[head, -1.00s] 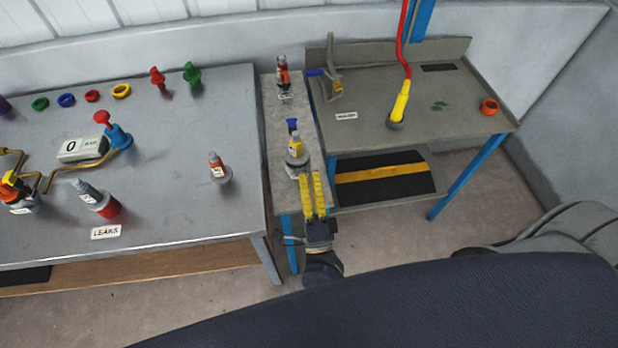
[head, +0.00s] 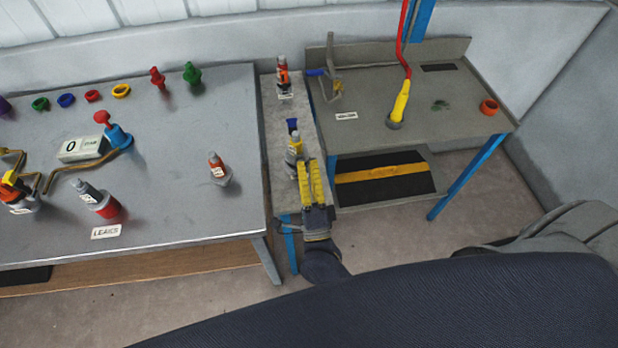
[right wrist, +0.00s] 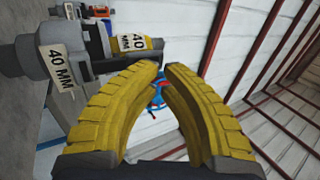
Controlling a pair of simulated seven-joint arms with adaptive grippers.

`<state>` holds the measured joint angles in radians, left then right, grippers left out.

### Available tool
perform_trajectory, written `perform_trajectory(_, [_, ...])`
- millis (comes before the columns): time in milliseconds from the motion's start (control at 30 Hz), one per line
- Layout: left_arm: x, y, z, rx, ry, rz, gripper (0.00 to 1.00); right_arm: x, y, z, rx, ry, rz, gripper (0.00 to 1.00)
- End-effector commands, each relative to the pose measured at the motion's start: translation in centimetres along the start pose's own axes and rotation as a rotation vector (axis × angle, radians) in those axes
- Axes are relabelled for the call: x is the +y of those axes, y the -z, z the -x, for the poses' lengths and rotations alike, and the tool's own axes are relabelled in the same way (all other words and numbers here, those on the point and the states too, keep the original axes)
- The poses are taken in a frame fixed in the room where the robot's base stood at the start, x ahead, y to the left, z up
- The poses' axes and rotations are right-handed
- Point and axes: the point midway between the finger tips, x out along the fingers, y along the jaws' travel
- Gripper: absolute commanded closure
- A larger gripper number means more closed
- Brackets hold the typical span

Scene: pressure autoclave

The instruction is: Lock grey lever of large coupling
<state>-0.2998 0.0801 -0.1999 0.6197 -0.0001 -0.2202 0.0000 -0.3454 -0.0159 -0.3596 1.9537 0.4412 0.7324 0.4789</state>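The coupling (head: 294,150) stands upright on the narrow grey bench, with a blue lever at its back. In the right wrist view, a grey coupling body (right wrist: 30,55) with a "40 MM" label and a yellow collar (right wrist: 140,46) with a "40 MM" label show at upper left. I cannot make out which part is the grey lever. My right gripper (head: 309,162) is just right of and in front of the coupling. Its yellow fingertips (right wrist: 160,68) are almost together with nothing between them. My left gripper is not in view.
Another coupling (head: 284,80) stands at the back of the narrow bench.

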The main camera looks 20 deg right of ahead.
Motion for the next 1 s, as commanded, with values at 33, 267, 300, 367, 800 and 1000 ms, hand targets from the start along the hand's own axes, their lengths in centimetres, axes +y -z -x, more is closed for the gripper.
perform_trajectory(33, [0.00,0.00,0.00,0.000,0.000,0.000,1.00,-0.04,0.02,-0.26,0.001,0.002,0.000,1.00])
perform_trajectory(267, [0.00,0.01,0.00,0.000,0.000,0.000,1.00,0.05,0.02,-0.78,0.000,0.001,0.001,1.00])
perform_trajectory(300, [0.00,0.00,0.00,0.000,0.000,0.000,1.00,0.05,0.02,-0.83,0.000,0.002,0.001,1.00])
perform_trajectory(367, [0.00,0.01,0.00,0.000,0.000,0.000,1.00,0.05,0.03,-0.90,0.000,0.002,0.001,1.00])
perform_trajectory(800, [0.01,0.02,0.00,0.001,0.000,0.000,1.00,-0.01,0.05,-1.00,0.002,0.004,0.000,1.00])
perform_trajectory(1000, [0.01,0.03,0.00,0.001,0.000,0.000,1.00,-0.36,0.00,-0.29,0.000,0.003,-0.001,1.00])
